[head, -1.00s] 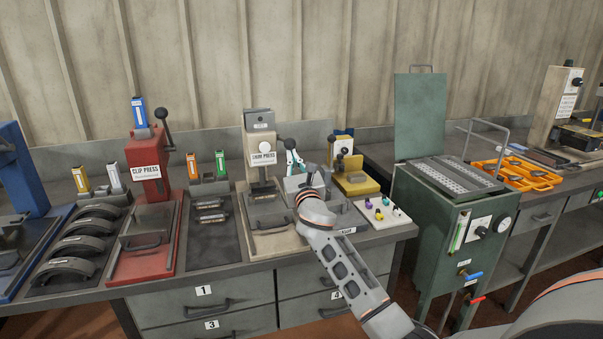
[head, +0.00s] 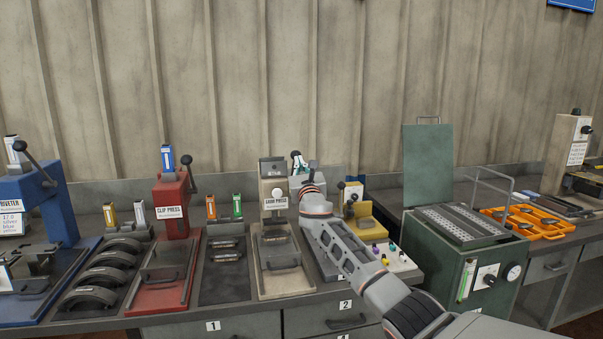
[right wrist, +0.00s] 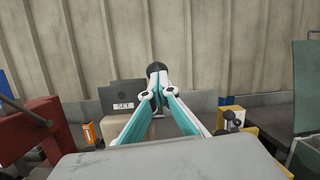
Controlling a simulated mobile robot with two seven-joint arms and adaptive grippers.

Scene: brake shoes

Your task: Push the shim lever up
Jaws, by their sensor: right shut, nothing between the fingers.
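The beige shim press (head: 274,200) stands on the bench in the middle of the head view; its grey top block (right wrist: 124,94) shows left of the fingers in the right wrist view. The shim lever's black round knob (right wrist: 156,69) shows right at my fingertips in the right wrist view. My right gripper (head: 297,158) is to the right of the press, about level with its top. Its teal fingers (right wrist: 157,88) are shut with nothing between them and seem to touch the knob from below. The lever's arm is mostly hidden by the fingers. My left gripper is out of view.
The red clip press (head: 172,205) and its lever stand to the left. A yellow device (head: 366,218) with a small black lever is close on the right, beside my right forearm. A green cabinet (head: 428,165) stands further right. The space above the presses is clear.

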